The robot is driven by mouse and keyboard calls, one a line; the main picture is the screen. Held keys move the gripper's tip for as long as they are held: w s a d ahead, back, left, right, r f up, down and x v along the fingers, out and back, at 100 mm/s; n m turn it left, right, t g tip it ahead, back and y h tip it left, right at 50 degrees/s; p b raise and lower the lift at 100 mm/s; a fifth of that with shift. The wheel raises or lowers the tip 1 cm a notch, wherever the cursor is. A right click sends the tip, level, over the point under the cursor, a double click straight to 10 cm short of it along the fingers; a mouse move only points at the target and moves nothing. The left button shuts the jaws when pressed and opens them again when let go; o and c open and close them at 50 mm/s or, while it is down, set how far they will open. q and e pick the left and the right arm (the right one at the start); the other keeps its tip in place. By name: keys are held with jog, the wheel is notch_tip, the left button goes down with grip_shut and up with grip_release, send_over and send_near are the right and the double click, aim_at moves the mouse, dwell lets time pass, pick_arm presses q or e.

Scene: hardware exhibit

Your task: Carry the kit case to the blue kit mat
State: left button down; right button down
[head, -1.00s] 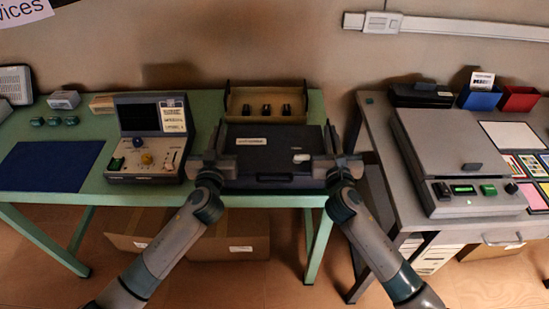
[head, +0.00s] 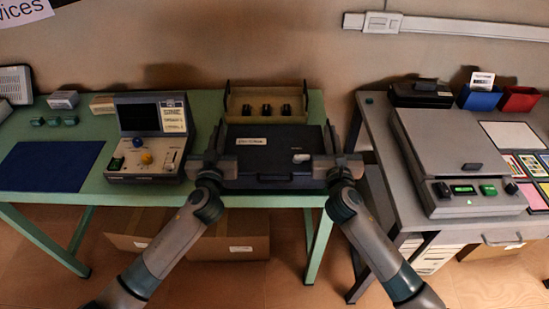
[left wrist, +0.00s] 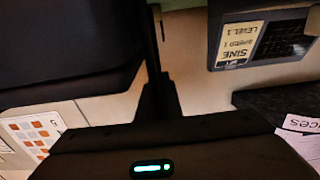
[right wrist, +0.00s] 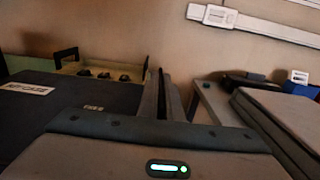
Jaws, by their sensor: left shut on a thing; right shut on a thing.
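The kit case (head: 280,143) is a flat dark case with a white label, at the front edge of the green table in the head view. It also shows in the left wrist view (left wrist: 60,45) and in the right wrist view (right wrist: 75,108). My left gripper (head: 218,140) is shut on its left side, and my right gripper (head: 330,140) is shut on its right side. The case looks level; I cannot tell whether it touches the table. The blue kit mat (head: 50,166) lies bare on the table's left part.
A signal device with knobs (head: 152,138) stands between mat and case. An open tray (head: 238,102) with several dark parts is behind the case. Small green blocks (head: 54,121) lie behind the mat. A grey desk (head: 383,140) with a large flat device (head: 450,145) is at right.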

pick_arm(q)
jog(key=shift+r, duration=0.2)
pick_arm(e)
jog(key=shift+r, duration=0.2)
